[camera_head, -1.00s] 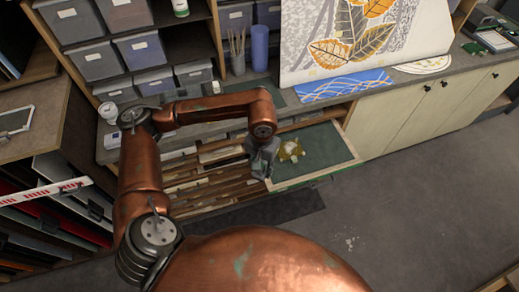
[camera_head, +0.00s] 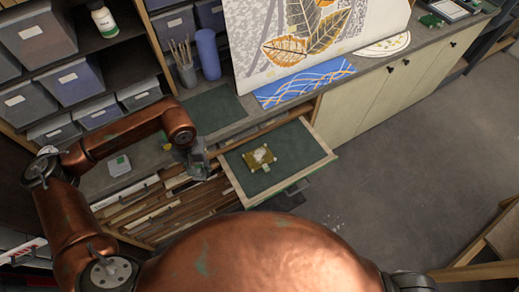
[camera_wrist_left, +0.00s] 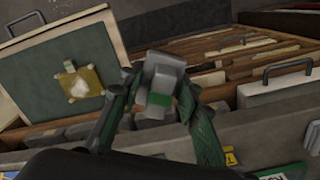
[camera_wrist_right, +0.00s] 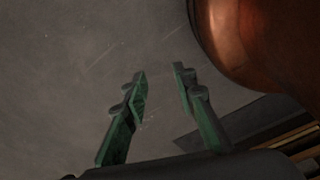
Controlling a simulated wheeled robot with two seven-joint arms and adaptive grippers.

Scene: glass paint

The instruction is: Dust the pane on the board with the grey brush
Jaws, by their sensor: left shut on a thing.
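The board (camera_head: 300,148) is a green panel with a pale wooden rim, sticking out from the bench front. The pane (camera_head: 259,158) is a small amber plate with a whitish dusty patch and pale corner pieces, lying on the board; it also shows in the left wrist view (camera_wrist_left: 82,83). My left gripper (camera_head: 196,166) is just left of the board and apart from the pane. In the left wrist view its green fingers are shut on the grey brush (camera_wrist_left: 164,70), a grey block with a green band. My right gripper (camera_wrist_right: 160,88) is open and empty above the bare floor.
Open drawers with wooden strips (camera_head: 165,212) lie below and left of my left gripper. On the bench stand a brush pot (camera_head: 187,72), a blue roll (camera_head: 208,54), a leaf picture (camera_head: 310,35) and a blue patterned sheet (camera_head: 303,82). The grey floor (camera_head: 420,170) at right is clear.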

